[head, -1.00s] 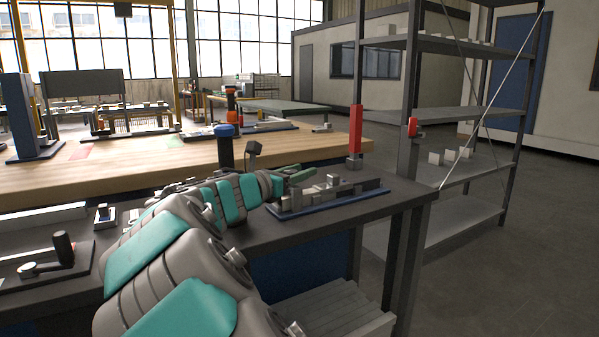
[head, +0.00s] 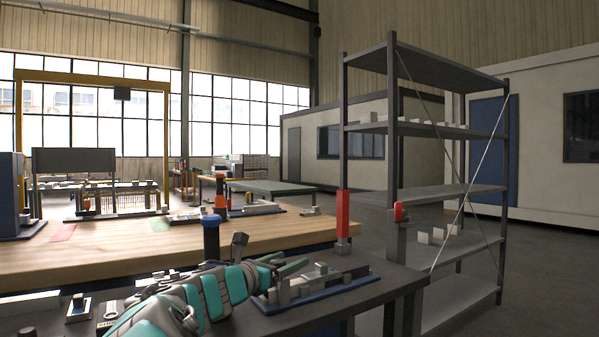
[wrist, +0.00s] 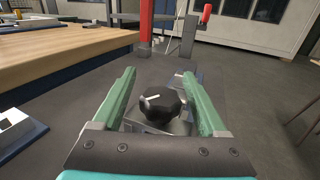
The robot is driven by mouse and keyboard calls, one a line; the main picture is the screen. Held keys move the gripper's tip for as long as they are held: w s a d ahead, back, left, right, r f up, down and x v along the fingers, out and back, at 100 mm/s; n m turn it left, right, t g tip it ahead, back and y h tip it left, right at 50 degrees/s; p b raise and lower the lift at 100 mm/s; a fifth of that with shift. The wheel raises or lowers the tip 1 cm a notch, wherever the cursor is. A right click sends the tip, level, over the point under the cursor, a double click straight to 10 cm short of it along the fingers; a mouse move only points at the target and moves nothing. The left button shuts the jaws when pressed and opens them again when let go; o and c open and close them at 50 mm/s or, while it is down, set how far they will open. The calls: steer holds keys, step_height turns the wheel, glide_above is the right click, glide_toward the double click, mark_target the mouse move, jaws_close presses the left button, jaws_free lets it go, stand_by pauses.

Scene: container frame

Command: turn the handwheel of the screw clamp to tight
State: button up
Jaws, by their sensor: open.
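The handwheel (wrist: 161,103) is a dark, many-sided knob with a white mark on its face, seen in the wrist view. It sits on a grey clamp body (wrist: 150,126). My gripper (wrist: 159,73) is open, with one green finger on each side of the handwheel. A gap shows between the left finger and the knob; the right finger is closer, and I cannot tell if it touches. In the head view, my gripper (head: 288,262) is over the left part of a fixture with grey blocks on a blue base (head: 335,287). The handwheel cannot be made out there.
A red post (head: 342,215) stands behind the fixture on the dark bench (head: 392,277). A blue-capped dark cylinder (head: 211,240) stands left of my gripper. A wooden table (head: 130,255) lies behind. A metal shelf rack (head: 440,190) stands to the right, beyond the bench.

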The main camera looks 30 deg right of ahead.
steer(key=shift+w+a+n+t+y+b, duration=0.1)
steer(key=shift+n+t+y+b, duration=0.25)
steer(key=shift+n+t+y, duration=0.4)
steer(key=shift+w+n+t+y+b, duration=0.1)
steer(key=shift+n+t+y+b, duration=0.35)
steer(key=shift+t, duration=0.6)
steer(key=shift+w+a+f+n+t+y+b, duration=0.15)
steer(key=shift+n+t+y+b, duration=0.35)
steer(key=shift+n+t+b, duration=0.25)
steer(key=n+t+y+b, duration=0.2)
steer(key=b, duration=0.1)
steer(key=shift+w+a, duration=0.15)
steer(key=shift+b, duration=0.4)
steer(key=shift+w+n+t+y+b, duration=0.1)
steer(key=shift+n+t+y+b, duration=0.15)
steer(key=shift+t+y+b, duration=0.15)
